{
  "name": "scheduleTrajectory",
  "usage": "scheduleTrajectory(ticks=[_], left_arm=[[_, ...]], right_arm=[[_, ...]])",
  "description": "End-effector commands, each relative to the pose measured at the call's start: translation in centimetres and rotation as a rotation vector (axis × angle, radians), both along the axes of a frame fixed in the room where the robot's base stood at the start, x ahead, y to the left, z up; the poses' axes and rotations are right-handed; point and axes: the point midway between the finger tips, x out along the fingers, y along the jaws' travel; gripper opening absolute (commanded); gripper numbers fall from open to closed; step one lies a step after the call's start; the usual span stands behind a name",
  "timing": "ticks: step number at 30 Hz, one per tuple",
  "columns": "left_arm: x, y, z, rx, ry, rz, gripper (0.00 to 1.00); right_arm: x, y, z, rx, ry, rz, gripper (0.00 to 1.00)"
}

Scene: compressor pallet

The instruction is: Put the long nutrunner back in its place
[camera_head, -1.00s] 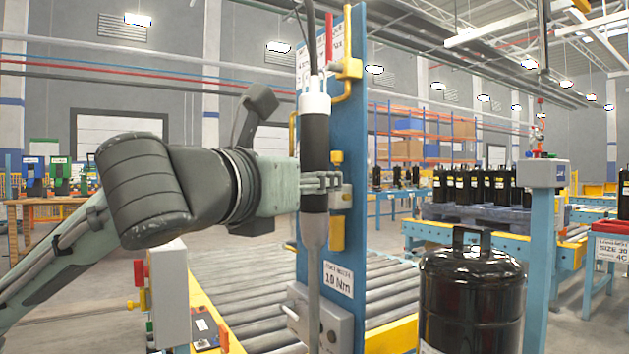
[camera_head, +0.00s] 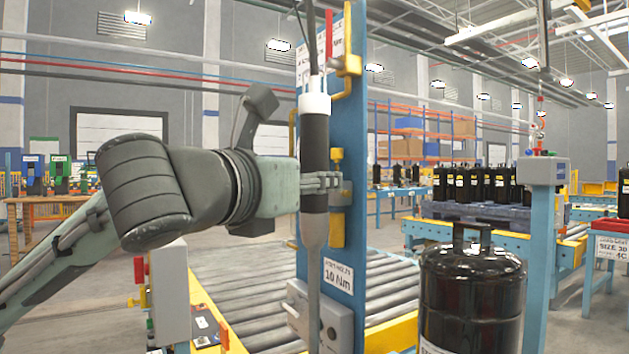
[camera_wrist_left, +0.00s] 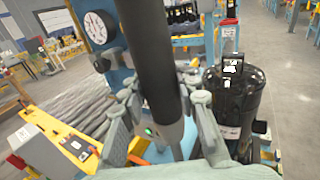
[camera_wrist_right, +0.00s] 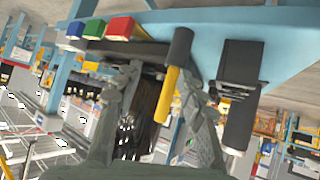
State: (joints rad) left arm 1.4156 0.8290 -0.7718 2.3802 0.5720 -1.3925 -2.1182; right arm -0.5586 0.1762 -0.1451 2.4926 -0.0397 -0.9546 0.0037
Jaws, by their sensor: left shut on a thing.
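The long nutrunner (camera_head: 315,140) is a black cylinder with a white collar and a long grey shaft pointing down. My left gripper (camera_head: 322,183) is shut around its lower black body and holds it upright. It stands in front of the blue tool panel (camera_head: 354,120), which has yellow brackets (camera_head: 348,70) and a 10 Nm label. Whether the tool touches a bracket I cannot tell. In the left wrist view the nutrunner (camera_wrist_left: 150,55) runs between the fingers. My right gripper (camera_wrist_right: 160,110) shows only in its wrist view, its fingers apart, with nothing clearly held.
A black compressor (camera_head: 471,295) stands right of the panel. A roller conveyor (camera_head: 260,290) runs behind the panel. A grey control box (camera_head: 172,295) is at the lower left. In the right wrist view, red, green and blue blocks (camera_wrist_right: 95,28) sit near the right gripper.

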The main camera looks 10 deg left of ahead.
Motion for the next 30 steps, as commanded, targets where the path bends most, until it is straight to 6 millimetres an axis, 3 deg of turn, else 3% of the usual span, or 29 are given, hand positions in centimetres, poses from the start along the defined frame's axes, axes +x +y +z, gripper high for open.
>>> scheduleTrajectory(ticks=[13,14,19,30], left_arm=[[-0.08,0.06,0.17,-0.003,-0.011,0.0,0.0],[-0.08,0.06,0.18,-0.003,-0.011,0.0,0.31],[-0.05,0.04,0.06,-0.002,-0.007,0.0,0.52],[0.04,-0.03,-0.04,0.001,0.004,0.0,0.55]], right_arm=[[0.38,0.38,0.55,0.01,-0.031,0.007,0.4],[0.4,0.42,0.59,0.011,-0.032,0.008,0.4],[0.39,0.44,0.59,0.011,-0.032,0.008,0.4],[0.36,0.34,0.5,0.01,-0.029,0.007,0.4]])
